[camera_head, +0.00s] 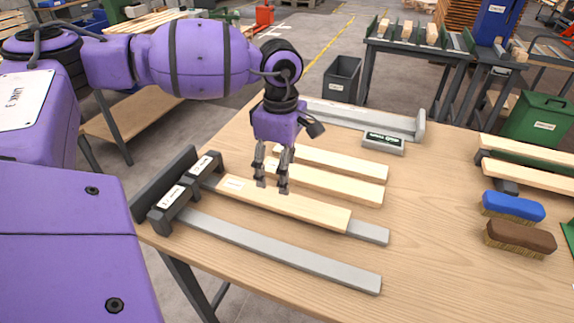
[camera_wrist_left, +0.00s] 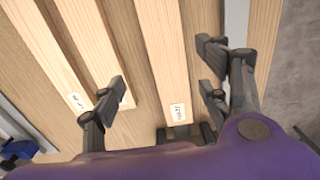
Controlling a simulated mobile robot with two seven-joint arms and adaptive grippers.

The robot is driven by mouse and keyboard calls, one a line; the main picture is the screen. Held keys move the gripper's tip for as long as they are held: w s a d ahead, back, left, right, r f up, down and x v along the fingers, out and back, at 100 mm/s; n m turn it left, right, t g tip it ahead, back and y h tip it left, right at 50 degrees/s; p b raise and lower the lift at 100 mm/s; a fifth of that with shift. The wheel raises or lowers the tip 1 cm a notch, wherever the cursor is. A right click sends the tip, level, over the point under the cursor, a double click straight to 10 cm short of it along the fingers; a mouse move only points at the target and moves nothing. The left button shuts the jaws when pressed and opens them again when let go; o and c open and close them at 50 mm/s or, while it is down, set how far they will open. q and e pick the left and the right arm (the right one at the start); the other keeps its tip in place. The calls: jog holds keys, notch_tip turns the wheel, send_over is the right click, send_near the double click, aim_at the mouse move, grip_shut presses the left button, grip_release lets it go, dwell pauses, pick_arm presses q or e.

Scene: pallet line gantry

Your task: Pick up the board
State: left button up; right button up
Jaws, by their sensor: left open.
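A light wooden board (camera_head: 310,210) with a small white label lies near the front of the workbench, partly over a grey metal bar. In the left wrist view this board (camera_wrist_left: 158,50) runs between my open fingers. Two similar boards (camera_head: 340,163) (camera_head: 345,187) lie behind it on the bench; they show at the left of the wrist view. My left gripper (camera_head: 271,186) points down above the front board, its fingers apart and empty. I cannot tell whether the fingertips touch the board. My right gripper is out of view.
Another grey bar (camera_head: 290,257) lies in front, with dark end blocks (camera_head: 170,205) at the left. A grey rail (camera_head: 370,118) and a small green-and-white box (camera_head: 383,143) stand behind. Blue (camera_head: 513,206) and brown (camera_head: 520,237) brushes lie at right. Bench space between is clear.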

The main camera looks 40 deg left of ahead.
aim_at(280, 199)
pick_arm(q)
jog(key=shift+w+f, duration=0.1)
jog(key=shift+f, duration=0.2)
jog(key=shift+s+f, duration=0.35)
jog(key=shift+f, duration=0.3)
jog(key=shift+s+f, duration=0.3)
jog(key=shift+f, duration=0.3)
notch_tip(280, 199, down, 4)
jog(key=shift+d+r+p, duration=0.1)
jog(key=shift+d+p, duration=0.05)
jog(key=shift+p, duration=0.25)
jog(key=shift+f, duration=0.35)
jog(key=shift+s, duration=0.1)
jog(key=c, duration=1.1)
jog(key=shift+c, duration=1.1)
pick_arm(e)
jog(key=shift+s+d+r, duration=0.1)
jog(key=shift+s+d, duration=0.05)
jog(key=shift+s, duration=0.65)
